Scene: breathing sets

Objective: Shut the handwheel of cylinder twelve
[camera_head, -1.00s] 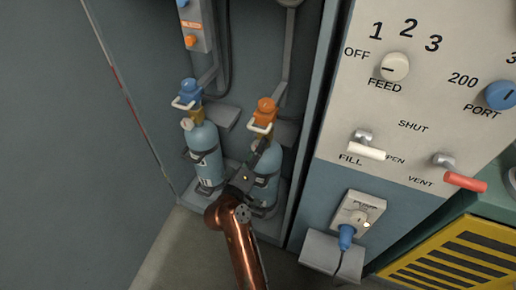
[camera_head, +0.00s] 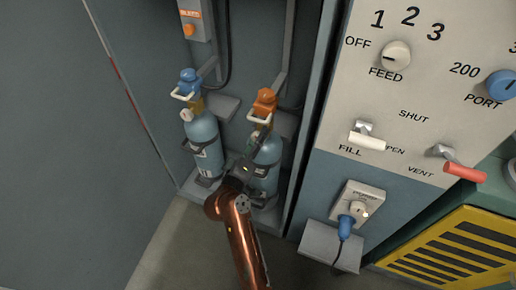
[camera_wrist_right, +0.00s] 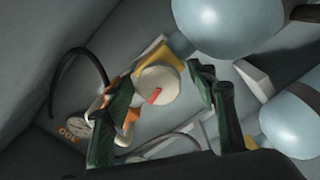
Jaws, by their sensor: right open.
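Two light blue cylinders stand side by side in the head view: the left cylinder (camera_head: 207,145) has a blue top, the right cylinder (camera_head: 268,160) an orange top (camera_head: 265,103). Their number labels are too small to read. My right gripper (camera_head: 259,138) is at the upper front of the right cylinder and hides its handwheel there. In the right wrist view a round cream handwheel (camera_wrist_right: 158,86) with a red mark shows between the open, dark fingers of the gripper (camera_wrist_right: 163,82). I cannot tell whether they touch it. My left gripper is out of view.
A cream knob (camera_head: 187,115) sits on the left cylinder's valve. A gauge (camera_wrist_right: 76,127) shows in the right wrist view. A control panel (camera_head: 420,95) with knobs and levers stands at right, above a blue plug (camera_head: 346,225) and a yellow grille (camera_head: 455,250). A bare wall is at left.

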